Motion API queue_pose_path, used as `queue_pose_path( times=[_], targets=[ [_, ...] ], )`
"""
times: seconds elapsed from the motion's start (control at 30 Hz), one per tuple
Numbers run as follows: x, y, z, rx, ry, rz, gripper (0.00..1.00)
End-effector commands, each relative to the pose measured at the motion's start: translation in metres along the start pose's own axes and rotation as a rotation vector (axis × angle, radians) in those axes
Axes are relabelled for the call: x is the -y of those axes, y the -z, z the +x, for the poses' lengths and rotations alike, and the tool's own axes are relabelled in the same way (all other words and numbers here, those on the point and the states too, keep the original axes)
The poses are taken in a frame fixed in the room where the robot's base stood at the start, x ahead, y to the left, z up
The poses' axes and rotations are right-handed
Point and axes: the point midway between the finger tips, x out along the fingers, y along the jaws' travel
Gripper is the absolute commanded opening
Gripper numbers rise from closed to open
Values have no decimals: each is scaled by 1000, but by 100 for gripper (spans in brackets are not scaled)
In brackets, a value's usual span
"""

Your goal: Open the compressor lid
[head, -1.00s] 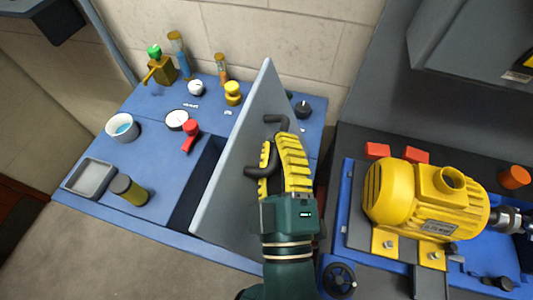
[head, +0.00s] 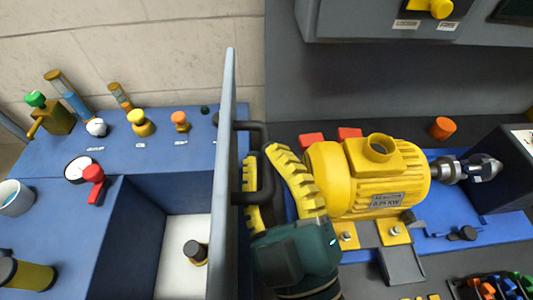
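The compressor lid (head: 229,170) is a grey panel standing nearly upright, seen almost edge-on in the head view. A dark bar handle (head: 256,127) sticks out from its right face. The exact contact is partly hidden. Left of the lid, the blue compressor housing (head: 80,240) shows an open compartment with a white floor (head: 180,250) and a dark-capped part (head: 195,252) in it.
Gauges, a red valve lever (head: 94,185), yellow knob (head: 140,122) and a cup (head: 14,197) sit on the housing top. A yellow motor (head: 370,180) stands close on the right. A grey cabinet (head: 380,25) overhangs at upper right. A tiled wall is behind.

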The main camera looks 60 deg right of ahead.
Motion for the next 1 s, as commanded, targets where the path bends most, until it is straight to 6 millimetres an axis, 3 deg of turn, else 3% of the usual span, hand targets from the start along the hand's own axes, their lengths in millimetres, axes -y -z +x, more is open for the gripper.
queue_pose_path(
  times=[0.27,0.3,0.4,0.77,0.87,1.0],
  targets=[
    [-6,4,0,-10,-13,4,0],
    [-6,4,0,-10,-13,4,13],
    [-5,4,0,-8,-11,3,26],
    [-1,1,-2,-2,-3,0,26],
    [0,1,-11,-2,1,-1,26],
    [2,1,-41,-4,7,-4,26]
  ],
)
